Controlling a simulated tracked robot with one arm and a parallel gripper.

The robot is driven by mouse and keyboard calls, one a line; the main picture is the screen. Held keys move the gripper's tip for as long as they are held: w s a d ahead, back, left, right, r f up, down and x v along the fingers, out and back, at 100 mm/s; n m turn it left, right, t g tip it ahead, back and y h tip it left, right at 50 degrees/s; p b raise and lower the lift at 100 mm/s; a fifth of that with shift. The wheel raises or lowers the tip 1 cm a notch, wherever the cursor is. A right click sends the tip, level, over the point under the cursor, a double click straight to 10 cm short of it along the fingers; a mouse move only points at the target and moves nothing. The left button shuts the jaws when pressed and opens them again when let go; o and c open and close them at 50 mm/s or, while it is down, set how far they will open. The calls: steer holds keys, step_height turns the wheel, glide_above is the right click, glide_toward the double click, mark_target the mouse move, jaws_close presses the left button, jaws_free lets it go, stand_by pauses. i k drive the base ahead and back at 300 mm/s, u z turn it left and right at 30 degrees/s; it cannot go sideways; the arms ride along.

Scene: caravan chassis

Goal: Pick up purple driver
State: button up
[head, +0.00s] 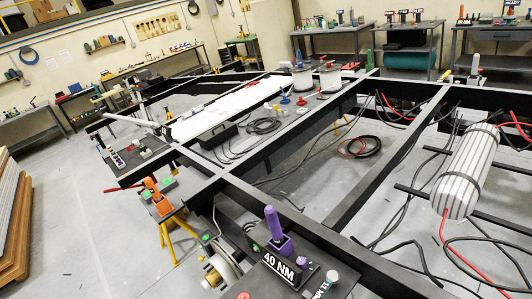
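A purple driver (275,225) stands upright in a black holder (262,262) labelled "40 NM" at the lower middle of the head view. Its purple handle and wide base show; its lower end is hidden in the holder. My gripper is not in view.
The black chassis frame (228,181) spans the view, with loose cables and a striped cylinder (466,172) at right. An orange tool (155,193) sits on a yellow stand at left. Workbenches line the walls. Grey floor (95,240) is clear at lower left.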

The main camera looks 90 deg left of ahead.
mark_target(270, 211)
steer(key=u, duration=2.9)
steer(key=k, duration=0.8)
steer(key=z, duration=0.75)
steer(key=i, duration=1)
steer(key=u, duration=0.1)
